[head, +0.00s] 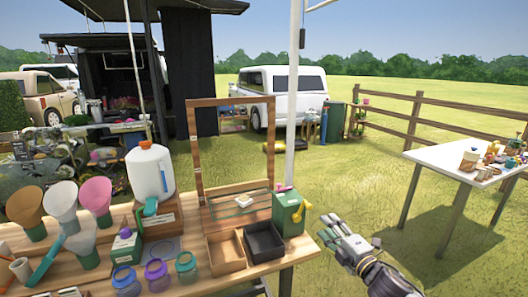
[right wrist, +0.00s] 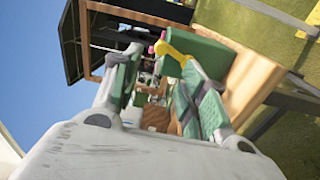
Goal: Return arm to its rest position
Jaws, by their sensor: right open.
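My right gripper (head: 338,236) is in the air just beyond the right end of the wooden workbench (head: 200,284) in the head view. It is apart from the green box (head: 287,214) with a yellow tap-like piece and a pink piece on it. In the right wrist view the two fingers of this gripper (right wrist: 158,60) stand apart, with nothing held between them. The green box also shows there behind the fingers (right wrist: 205,52), with its yellow piece near the right finger. My left gripper is not in view.
The bench holds a white container (head: 150,172), a black tray (head: 264,241), a wooden tray (head: 226,252), cones and jars. A pale pole (head: 294,90) rises behind it. A white table (head: 470,160) with small items stands at the right; grass lies between.

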